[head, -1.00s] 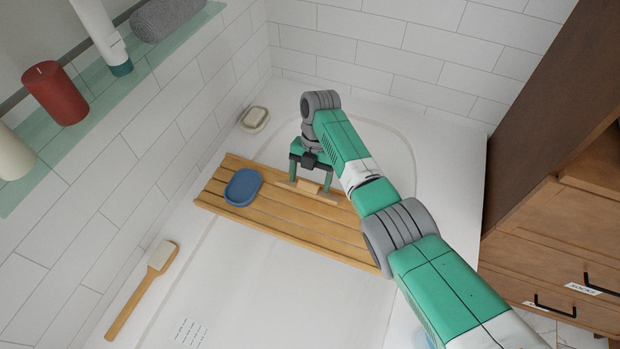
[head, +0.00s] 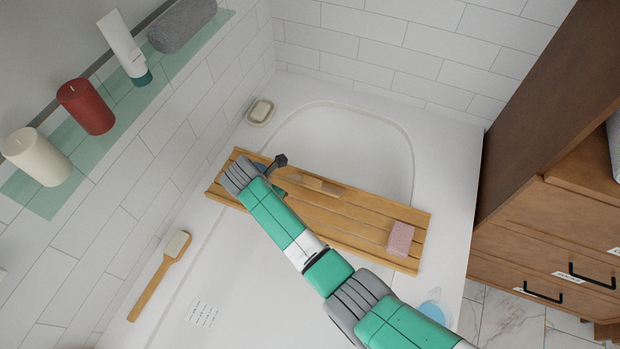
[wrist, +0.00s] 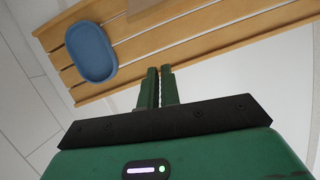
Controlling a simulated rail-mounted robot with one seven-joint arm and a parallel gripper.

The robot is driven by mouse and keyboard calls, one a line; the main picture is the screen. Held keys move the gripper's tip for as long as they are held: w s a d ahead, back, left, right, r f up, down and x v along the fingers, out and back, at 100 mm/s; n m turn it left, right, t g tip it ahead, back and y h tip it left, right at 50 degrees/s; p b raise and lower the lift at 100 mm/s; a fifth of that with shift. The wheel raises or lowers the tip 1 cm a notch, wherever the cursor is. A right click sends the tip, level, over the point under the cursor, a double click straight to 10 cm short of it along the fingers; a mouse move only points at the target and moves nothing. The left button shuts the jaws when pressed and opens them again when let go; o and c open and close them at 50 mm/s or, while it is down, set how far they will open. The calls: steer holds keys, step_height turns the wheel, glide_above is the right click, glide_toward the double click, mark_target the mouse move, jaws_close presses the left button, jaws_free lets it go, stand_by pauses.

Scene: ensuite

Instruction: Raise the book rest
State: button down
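The bath caddy (head: 360,215) is a slatted wooden board lying across the tub. The book rest (head: 318,184) is a lighter wooden strip that appears to lie flat near the caddy's far edge, in its middle. In the wrist view, part of the light wood (wrist: 142,6) shows at the top edge. My gripper (wrist: 160,86) is over the caddy's near edge, with its two fingers drawn nearly together and nothing seen between them. In the head view my arm mostly hides the gripper. It is to the left of the book rest and apart from it.
A blue oval dish (wrist: 91,52) sits on the caddy's left part, mostly hidden by my arm in the head view. A pink sponge (head: 400,239) lies on the caddy's right end. A soap dish (head: 260,112) and wooden brush (head: 160,278) lie on the tub rim. A wooden cabinet (head: 540,230) stands right.

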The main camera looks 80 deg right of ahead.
mark_target(316, 181)
steer(key=s+a+r+n+h+p, duration=0.1)
steer(key=s+a+n+h+p, duration=0.1)
steer(key=s+a+h+p, duration=0.35)
steer(key=shift+g+h, duration=0.3)
steer(key=shift+h, duration=0.15)
steer(key=s+d+f+b, duration=0.1)
steer(key=f+b, duration=0.1)
steer(key=s+d+f+b, duration=0.1)
steer(key=d+f+b, duration=0.1)
steer(key=s+d+f+b, duration=0.1)
steer(key=d+f, duration=0.1)
steer(key=shift+s+d+f+b, duration=0.15)
steer(key=shift+s+f+b, duration=0.15)
steer(key=shift+s+b, duration=0.1)
steer(key=d+r, duration=0.2)
steer(key=r, duration=0.1)
steer(key=shift+s+d, duration=0.3)
steer(key=shift+d, duration=0.1)
steer(key=shift+p, duration=0.3)
